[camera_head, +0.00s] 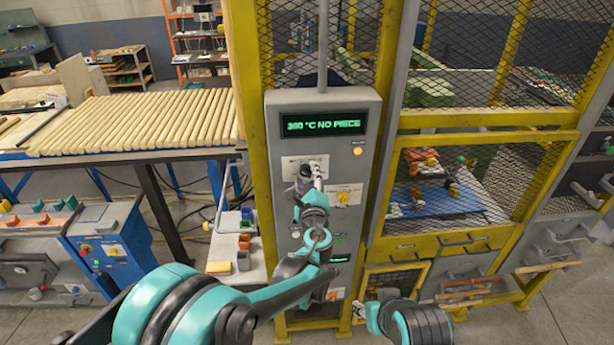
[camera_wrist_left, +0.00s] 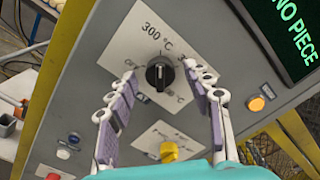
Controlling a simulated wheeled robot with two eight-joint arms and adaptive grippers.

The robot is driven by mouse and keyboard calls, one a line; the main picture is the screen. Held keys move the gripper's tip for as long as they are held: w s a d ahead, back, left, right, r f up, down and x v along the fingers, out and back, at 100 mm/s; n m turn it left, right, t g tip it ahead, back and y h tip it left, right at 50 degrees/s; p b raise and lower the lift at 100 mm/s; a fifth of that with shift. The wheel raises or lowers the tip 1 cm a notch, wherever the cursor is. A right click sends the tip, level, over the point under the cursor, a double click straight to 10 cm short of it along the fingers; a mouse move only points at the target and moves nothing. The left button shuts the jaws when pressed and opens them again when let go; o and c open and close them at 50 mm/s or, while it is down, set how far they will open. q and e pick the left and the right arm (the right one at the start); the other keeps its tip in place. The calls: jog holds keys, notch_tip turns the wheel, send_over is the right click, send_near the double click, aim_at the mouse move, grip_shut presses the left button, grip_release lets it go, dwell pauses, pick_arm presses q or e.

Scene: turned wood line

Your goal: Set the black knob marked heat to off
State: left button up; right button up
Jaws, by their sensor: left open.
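The black knob (camera_wrist_left: 159,73) sits on a white label plate (camera_wrist_left: 124,40) on the grey panel. The label reads 300 °C above the knob and appears to read OFF at its left; the right-hand text is partly covered by a finger. The knob's ridge runs roughly up and down in the wrist view, in line with 300 °C. My left gripper (camera_wrist_left: 161,104) is open, its purple-padded fingers on either side of the knob with gaps visible.
A yellow knob (camera_wrist_left: 169,152) sits below the black one, with an amber lamp (camera_wrist_left: 256,103) at right. The panel's display (camera_head: 323,124) appears to read 300 °C NO PIECE. A yellow mesh guard (camera_head: 468,185) stands right; a table of wooden rods (camera_head: 150,120) stands left.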

pick_arm(q)
jog(key=c, duration=1.2)
jog(key=shift+o, duration=0.2)
jog(key=shift+n, duration=0.3)
jog(key=n+b, duration=0.2)
jog(key=shift+f+n, duration=0.1)
jog(key=shift+n, duration=0.2)
jog(key=n+b, duration=0.2)
jog(key=n, duration=0.2)
jog(key=shift+n, duration=0.3)
jog(key=n+b, duration=0.1)
jog(key=n, duration=0.3)
jog(key=shift+b, duration=0.4)
jog(key=shift+n+b, duration=0.45)
jog(key=shift+n, duration=1.55)
